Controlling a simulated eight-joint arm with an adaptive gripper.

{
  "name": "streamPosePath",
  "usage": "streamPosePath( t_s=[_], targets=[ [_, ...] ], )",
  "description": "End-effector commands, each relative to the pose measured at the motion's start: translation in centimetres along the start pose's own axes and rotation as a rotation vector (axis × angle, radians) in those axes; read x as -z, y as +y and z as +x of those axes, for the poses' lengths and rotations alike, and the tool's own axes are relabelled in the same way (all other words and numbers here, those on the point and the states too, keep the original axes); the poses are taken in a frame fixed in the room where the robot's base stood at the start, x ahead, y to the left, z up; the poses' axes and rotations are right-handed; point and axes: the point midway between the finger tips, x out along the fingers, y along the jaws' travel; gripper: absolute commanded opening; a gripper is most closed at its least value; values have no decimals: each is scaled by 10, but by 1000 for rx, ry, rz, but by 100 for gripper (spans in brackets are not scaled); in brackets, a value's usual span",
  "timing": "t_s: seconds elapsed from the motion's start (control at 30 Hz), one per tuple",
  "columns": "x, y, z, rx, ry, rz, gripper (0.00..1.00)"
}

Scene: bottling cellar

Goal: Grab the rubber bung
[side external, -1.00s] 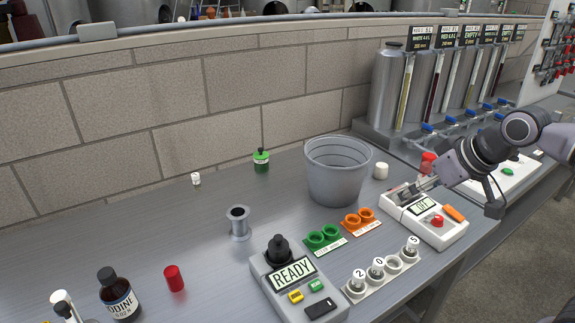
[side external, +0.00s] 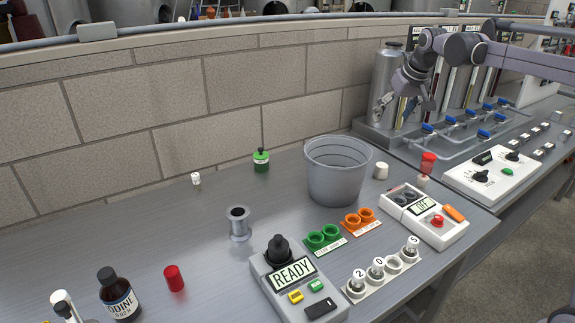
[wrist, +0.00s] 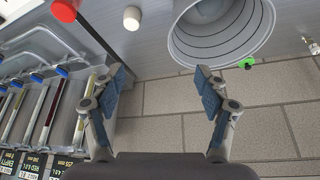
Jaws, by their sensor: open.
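A small off-white cylinder (side external: 381,170), which looks like the rubber bung, stands on the steel bench just right of the grey bucket (side external: 337,178). It also shows at the top of the wrist view (wrist: 132,18), beyond my fingers and left of the bucket's mouth. My gripper (side external: 403,109) is open and empty, high in front of the steel tanks and above the bench. In the wrist view my gripper (wrist: 159,76) has its blue-padded fingers wide apart, with only wall between them. Nothing touches the off-white cylinder.
A red-topped item (side external: 428,162) stands right of the off-white cylinder. A white device reading OFF (side external: 425,215) lies in front. The tanks (side external: 387,90) and blue-handled taps (side external: 453,121) are behind and right.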

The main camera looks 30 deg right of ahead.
Motion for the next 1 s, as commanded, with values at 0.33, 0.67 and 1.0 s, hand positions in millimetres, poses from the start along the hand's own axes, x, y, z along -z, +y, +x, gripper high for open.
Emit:
streamPosePath(
  t_s=[0.33,0.67,1.0],
  targets=[
    [48,62,73,-42,-48,90,74],
    [29,76,142,-50,-60,109,74],
    [10,76,189,-50,-60,109,74]
  ],
)
